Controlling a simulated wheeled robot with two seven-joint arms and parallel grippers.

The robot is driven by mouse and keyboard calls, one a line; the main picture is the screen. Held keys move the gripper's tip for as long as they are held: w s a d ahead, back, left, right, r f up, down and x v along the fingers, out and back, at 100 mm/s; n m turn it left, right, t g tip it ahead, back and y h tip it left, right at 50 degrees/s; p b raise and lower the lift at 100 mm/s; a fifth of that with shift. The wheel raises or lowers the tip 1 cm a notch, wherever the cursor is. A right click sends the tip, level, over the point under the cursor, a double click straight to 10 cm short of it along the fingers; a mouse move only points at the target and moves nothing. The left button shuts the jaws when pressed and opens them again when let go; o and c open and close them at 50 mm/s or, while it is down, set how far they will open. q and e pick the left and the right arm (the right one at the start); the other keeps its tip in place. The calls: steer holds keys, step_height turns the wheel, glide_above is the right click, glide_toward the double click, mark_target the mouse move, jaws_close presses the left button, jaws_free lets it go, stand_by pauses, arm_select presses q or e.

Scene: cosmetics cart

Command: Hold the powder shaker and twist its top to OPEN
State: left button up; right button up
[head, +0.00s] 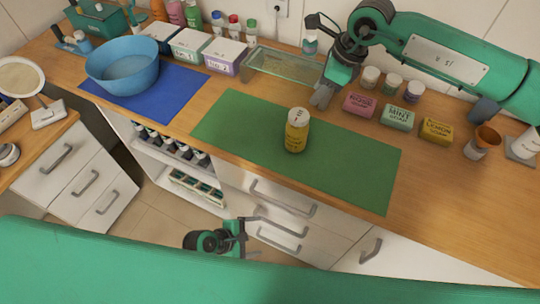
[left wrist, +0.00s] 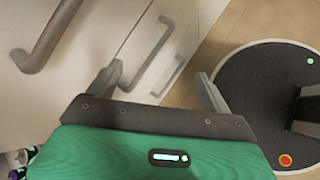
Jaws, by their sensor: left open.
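The powder shaker (head: 296,132) is a yellow bottle with a pale top, standing upright on the green mat (head: 240,123). No gripper touches it. My left gripper (head: 250,229) is low in front of the counter, by the white drawers, well below the shaker. In the left wrist view my left gripper (left wrist: 160,75) has its fingers apart with nothing between them. My right gripper (head: 321,98) hangs just behind the mat's back edge, behind and right of the shaker. Its fingers point down, and their gap is not clear from this angle. The shaker is not in the left wrist view.
Behind the mat stand a glass tray (head: 275,66), small jars (head: 392,82) and soap boxes (head: 397,116). A blue bowl (head: 122,66) on a blue mat is at the left. Drawer handles (head: 283,198) jut out near my left gripper. The green mat is clear around the shaker.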

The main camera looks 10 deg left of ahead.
arm_select(q)
step_height(320, 180, up, 10)
steer(key=w+d+n+t+h, duration=0.1)
steer(key=d+n+h, duration=0.1)
steer(key=d+n, duration=0.1)
steer(key=n+t, duration=0.9)
glide_toward(301, 125)
steer(key=shift+y, duration=0.3)
steer(key=f, duration=0.1)
steer(key=a+f, duration=0.1)
steer(key=f, duration=0.3)
steer(key=shift+w+a, duration=0.15)
steer(key=shift+w, duration=0.1)
steer(key=shift+w+r, duration=0.1)
steer(key=shift+w, duration=0.15)
steer(key=x, duration=1.3)
steer(key=shift+w, duration=0.25)
steer(key=shift+r, duration=0.1)
steer(key=shift+c, duration=0.2)
